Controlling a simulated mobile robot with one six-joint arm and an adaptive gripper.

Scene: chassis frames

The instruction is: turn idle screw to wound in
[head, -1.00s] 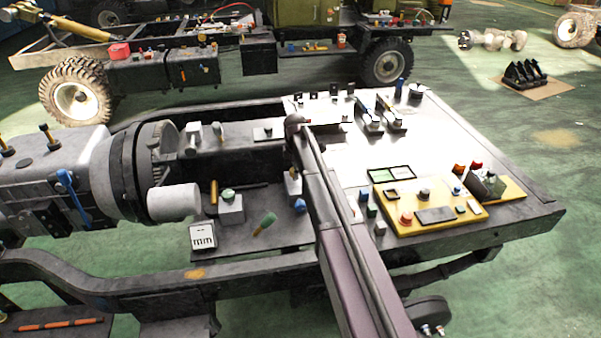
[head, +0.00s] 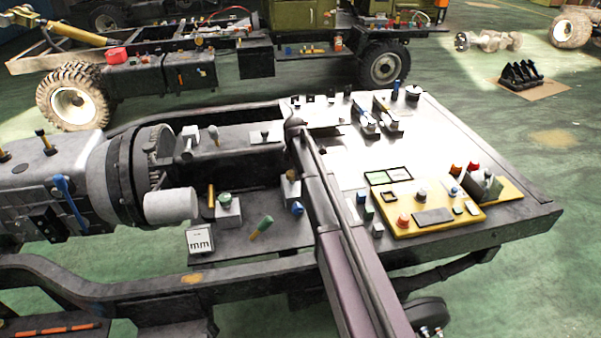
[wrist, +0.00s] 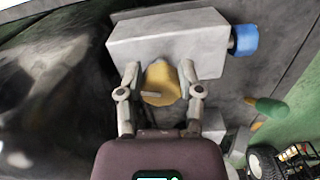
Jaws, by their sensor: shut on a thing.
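In the wrist view, a brass-yellow knob, which looks like the idle screw (wrist: 161,80), sticks out of a grey block (wrist: 165,42). A thin pale pointer or slot mark lies across its face. My gripper (wrist: 161,82) has one finger on each side of the knob and is shut on it. A blue knob (wrist: 244,40) sits on the block's right end. In the head view, the grey block (head: 290,188) and blue knob (head: 297,209) show just left of my arm.
A green-handled screwdriver (head: 262,227), a block with a green knob (head: 229,210) and an "mm" card (head: 200,240) are on the shelf to the left. A yellow control panel (head: 433,216) lies right of my arm. A large grey drum housing (head: 90,180) stands at the left.

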